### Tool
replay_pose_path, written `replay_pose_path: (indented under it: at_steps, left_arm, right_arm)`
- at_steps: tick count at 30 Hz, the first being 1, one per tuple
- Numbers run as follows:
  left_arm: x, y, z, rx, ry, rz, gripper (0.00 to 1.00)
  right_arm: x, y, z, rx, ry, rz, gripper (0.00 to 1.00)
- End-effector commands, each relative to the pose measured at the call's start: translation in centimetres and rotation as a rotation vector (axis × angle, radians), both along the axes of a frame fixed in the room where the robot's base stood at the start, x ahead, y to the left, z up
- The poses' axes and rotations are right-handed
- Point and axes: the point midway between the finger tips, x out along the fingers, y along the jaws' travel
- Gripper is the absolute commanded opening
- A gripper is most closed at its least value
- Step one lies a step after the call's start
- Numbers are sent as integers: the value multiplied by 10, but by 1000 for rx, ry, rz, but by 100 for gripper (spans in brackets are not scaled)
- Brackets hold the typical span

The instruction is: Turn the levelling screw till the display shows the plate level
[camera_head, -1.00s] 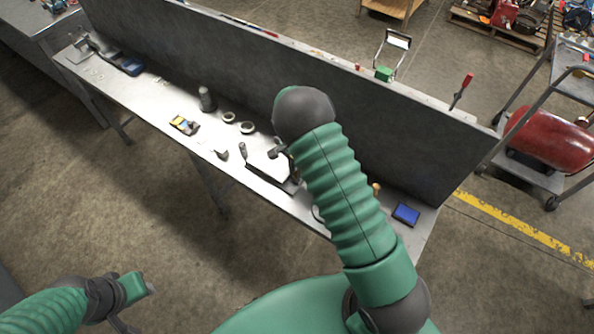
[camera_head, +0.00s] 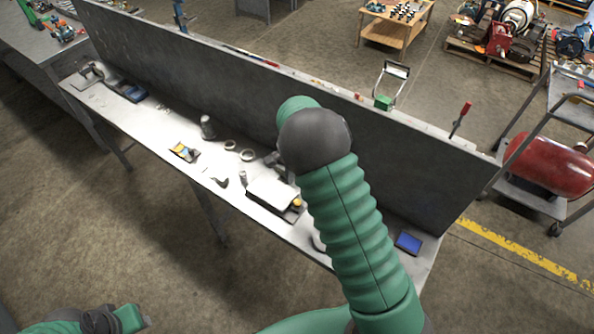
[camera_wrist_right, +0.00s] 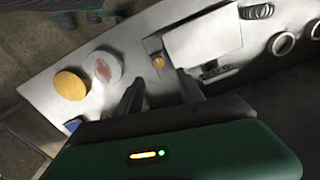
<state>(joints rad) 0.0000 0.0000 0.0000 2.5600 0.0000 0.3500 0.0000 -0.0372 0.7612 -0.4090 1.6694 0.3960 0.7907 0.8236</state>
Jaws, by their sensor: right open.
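The pale plate (camera_head: 272,195) lies on a dark base on the bench. It also shows in the wrist view (camera_wrist_right: 203,42). A small brass screw head (camera_wrist_right: 158,62) sits at the plate's corner; it shows as a yellowish spot in the head view (camera_head: 297,203). A small dark display (camera_wrist_right: 214,72) is beside the plate; its reading is too small to tell. My right gripper (camera_wrist_right: 160,90) is open, its dark fingers apart with the screw beyond them, not between them. In the head view my right arm hides most of it. My left gripper (camera_head: 125,320) is low at the left.
The narrow bench has a tall dark back panel (camera_head: 400,170). A yellow disc (camera_wrist_right: 70,85) and a pale disc (camera_wrist_right: 103,68) lie near the screw. Rings (camera_head: 247,155), a dark cylinder (camera_head: 207,127), a yellow-and-blue item (camera_head: 184,152) and a blue tray (camera_head: 408,242) are also on the bench.

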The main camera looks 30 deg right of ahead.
Motion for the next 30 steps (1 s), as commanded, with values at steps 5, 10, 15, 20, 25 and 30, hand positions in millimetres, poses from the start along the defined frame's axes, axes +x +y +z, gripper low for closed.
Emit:
replay_pose_path:
  at_steps: [5,10,15,20,25,30]
  left_arm:
    - [0,0,-3,0,0,0,36]
    - [0,0,-4,0,0,0,36]
    - [0,0,-4,0,0,0,36]
    - [0,0,-4,0,0,0,36]
    - [0,0,-4,0,0,0,36]
    - [0,0,-4,0,0,0,36]
  right_arm:
    - [2,0,48,0,-3,1,45]
    - [2,0,72,0,1,1,45]
    - [1,0,77,0,2,0,45]
    - [1,0,76,0,1,0,45]
    - [1,0,76,0,1,2,45]
    - [-26,23,76,11,-32,211,45]
